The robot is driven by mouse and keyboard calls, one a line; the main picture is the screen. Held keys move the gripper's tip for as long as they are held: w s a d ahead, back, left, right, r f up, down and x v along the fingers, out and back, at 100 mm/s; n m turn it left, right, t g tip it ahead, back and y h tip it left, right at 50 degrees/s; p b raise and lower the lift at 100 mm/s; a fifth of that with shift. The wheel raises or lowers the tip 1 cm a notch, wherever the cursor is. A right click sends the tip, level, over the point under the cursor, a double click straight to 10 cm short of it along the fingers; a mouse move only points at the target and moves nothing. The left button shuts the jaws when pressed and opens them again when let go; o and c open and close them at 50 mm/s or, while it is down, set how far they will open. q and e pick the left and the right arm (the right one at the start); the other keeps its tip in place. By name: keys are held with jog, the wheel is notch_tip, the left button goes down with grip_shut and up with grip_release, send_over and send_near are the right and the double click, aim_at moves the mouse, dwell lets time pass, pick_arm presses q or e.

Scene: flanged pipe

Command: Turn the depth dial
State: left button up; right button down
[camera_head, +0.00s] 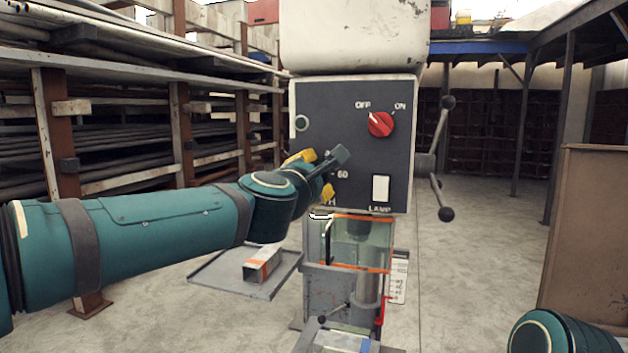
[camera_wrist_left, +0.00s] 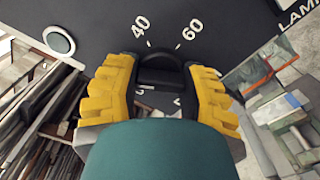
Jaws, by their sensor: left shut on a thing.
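The depth dial (camera_wrist_left: 160,72) is a black knob on the dark front panel (camera_head: 345,100) of a drill press. In the left wrist view it sits between the yellow fingers of my left gripper (camera_wrist_left: 160,88), which is shut on it. White numbers 40 and 60 show above the dial there. In the head view my left gripper (camera_head: 318,172) is at the panel's lower left and my arm hides the dial. My right gripper is out of view; only a teal part of my right arm shows at the lower right.
The panel carries a red OFF/ON knob (camera_head: 381,124), a white lamp switch (camera_head: 380,189) and a round light (camera_head: 302,123). A handle with black balls (camera_head: 441,150) projects on the right. A clear guard (camera_head: 362,243) hangs below. A tray (camera_head: 215,272) holds a metal tube (camera_head: 262,264).

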pick_arm(q)
jog(key=shift+r, duration=0.1)
dwell(0.5)
jog(key=o, duration=1.2)
jog(key=v, duration=1.2)
